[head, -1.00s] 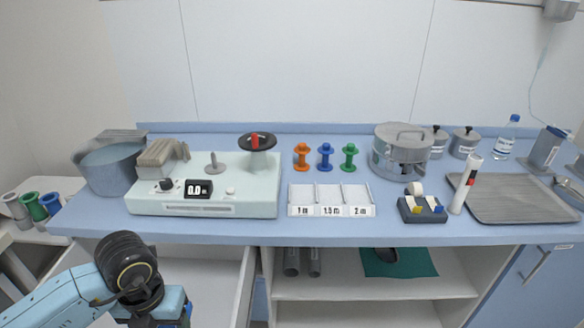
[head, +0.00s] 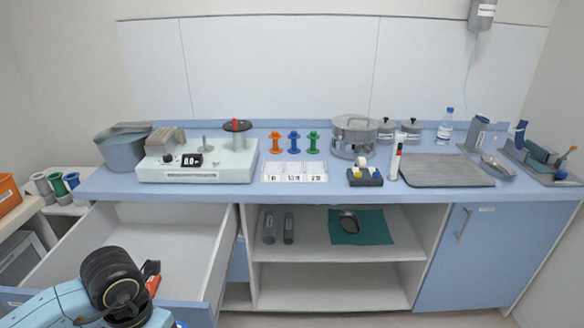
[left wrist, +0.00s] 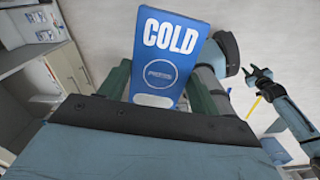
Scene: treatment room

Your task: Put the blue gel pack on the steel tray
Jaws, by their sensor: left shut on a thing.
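The blue gel pack (left wrist: 172,48), marked COLD, stands between the green fingers of my left gripper (left wrist: 160,84) in the left wrist view. The gripper is shut on it. In the head view my left arm is at the lower left, in front of the open drawer; its fingers and the pack are hidden or out of frame there. The steel tray (head: 447,171), flat and grey, lies on the right part of the counter, bare, far from my left gripper. My right gripper (left wrist: 262,75) shows small at the right of the left wrist view, its fingers apart and empty.
The open drawer (head: 130,240) juts out at the left, with a red and black item (head: 151,277) inside. A white marker-like tube (head: 396,160) stands at the tray's left edge.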

